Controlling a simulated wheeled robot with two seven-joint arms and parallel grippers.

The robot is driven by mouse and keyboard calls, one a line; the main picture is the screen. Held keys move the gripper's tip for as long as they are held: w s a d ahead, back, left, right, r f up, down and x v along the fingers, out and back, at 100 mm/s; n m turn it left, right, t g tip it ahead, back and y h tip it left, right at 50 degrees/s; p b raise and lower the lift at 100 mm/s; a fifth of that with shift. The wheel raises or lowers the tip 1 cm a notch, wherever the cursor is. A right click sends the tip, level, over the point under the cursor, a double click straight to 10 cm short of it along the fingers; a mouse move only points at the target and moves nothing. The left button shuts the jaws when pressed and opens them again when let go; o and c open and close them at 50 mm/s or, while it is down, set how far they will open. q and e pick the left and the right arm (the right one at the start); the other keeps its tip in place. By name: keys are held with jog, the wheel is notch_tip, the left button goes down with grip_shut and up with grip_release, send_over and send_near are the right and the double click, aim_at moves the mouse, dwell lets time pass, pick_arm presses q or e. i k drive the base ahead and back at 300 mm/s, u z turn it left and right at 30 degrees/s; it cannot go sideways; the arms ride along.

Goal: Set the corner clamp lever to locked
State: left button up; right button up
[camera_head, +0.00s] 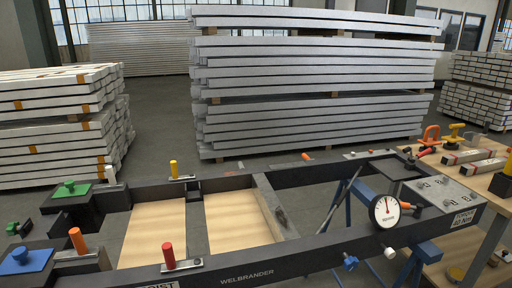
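A black frame marked WELBRANDER (300,262) spans the foreground, with pale wood panels inside its left part. Several coloured handles stand on it: a red upright handle (168,255) on the front rail, an orange one (77,240) at the left, and a yellow one (174,169) on the back rail. A green-topped block (71,188) and a blue-topped block (26,260) sit at the left corners. A small red-tipped lever (427,152) is at the far right corner. I cannot tell which one is the corner clamp lever or its setting. Neither gripper shows.
A round gauge (386,211) is on the right end of the frame, beside a grey plate (443,194). A wooden bench (480,160) at the right holds clamps and bars. Stacked metal beams (315,85) stand behind; grey floor (155,125) lies between.

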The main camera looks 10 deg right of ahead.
aim_at(418, 209)
jog(key=z, duration=1.35)
jog(key=k, duration=0.5)
jog(key=z, duration=0.65)
jog(key=i, duration=0.55)
jog(key=u, duration=0.2)
